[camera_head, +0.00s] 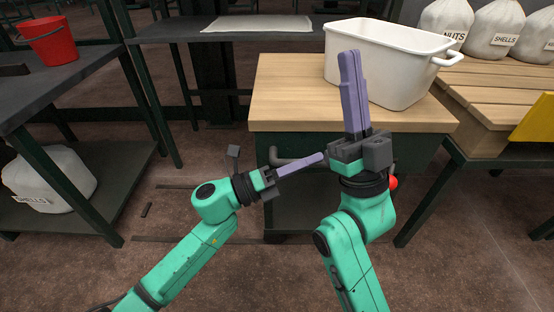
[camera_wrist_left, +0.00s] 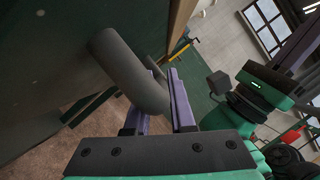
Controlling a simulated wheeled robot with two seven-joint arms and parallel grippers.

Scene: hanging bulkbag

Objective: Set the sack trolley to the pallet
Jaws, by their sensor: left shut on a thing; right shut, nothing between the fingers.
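The trolley (camera_head: 282,105) stands in front of me, with a pale wooden top and a dark green body. A white tub (camera_head: 400,75) sits on its top. Its grey bar handle (camera_head: 292,161) is on the front left; it also shows in the left wrist view (camera_wrist_left: 128,70). My left gripper (camera_head: 322,158) is shut on the handle, its purple fingers on either side of the bar. My right gripper (camera_head: 350,56) is shut and empty, fingers pointing up, in front of the tub. The wooden slatted pallet (camera_head: 490,82) is at the right, close beside the trolley.
White sacks, including NUTS (camera_head: 447,20) and SHELLS (camera_head: 497,28), stand on the pallet. A yellow panel (camera_head: 535,118) is at the right edge. A dark shelf unit (camera_head: 75,88) at left holds a red bucket (camera_head: 50,40) and a sack (camera_head: 48,182). Floor is open between.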

